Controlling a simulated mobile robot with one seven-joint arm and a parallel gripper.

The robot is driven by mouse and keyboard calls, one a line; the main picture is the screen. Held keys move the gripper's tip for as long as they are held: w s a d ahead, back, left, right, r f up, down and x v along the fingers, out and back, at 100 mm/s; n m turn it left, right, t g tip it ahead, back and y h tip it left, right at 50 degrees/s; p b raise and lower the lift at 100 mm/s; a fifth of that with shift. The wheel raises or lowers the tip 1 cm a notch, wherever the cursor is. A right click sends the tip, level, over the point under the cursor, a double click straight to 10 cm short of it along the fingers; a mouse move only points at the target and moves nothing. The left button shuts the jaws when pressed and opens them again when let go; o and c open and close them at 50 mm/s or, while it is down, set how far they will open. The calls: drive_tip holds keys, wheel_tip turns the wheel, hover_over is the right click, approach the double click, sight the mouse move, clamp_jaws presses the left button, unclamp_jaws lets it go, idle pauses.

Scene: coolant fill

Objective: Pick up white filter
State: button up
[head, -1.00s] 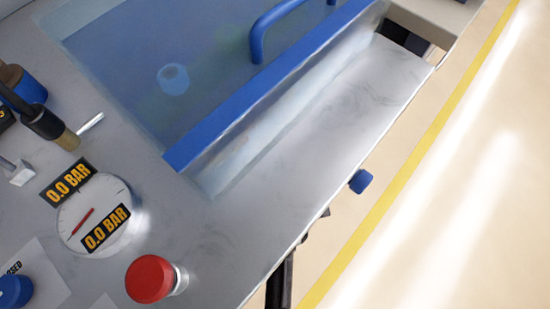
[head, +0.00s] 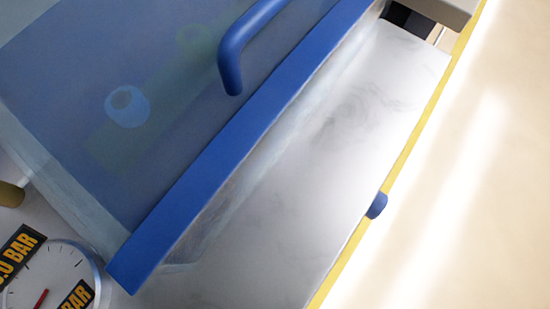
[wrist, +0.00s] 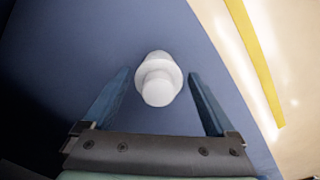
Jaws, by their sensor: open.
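A white filter (wrist: 158,80), a round stepped piece with a wide collar and a narrower end, shows in the middle of the wrist view against a dark blue surface (wrist: 70,40). My gripper (wrist: 161,72) is open, with one blue finger on each side of the filter in the picture and a visible gap on both sides. I cannot tell how far the filter lies beyond the fingertips. The gripper does not show in the head view.
The see-through cover (head: 60,120) has a blue edge bar (head: 230,150) and a blue handle (head: 232,50). A bare metal ledge (head: 350,130) runs beside it. A gauge (head: 45,275) sits at lower left. Open floor with a yellow line (wrist: 255,60) lies at right.

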drive_tip(key=shift+w, duration=0.1)
drive_tip(key=c, duration=1.3)
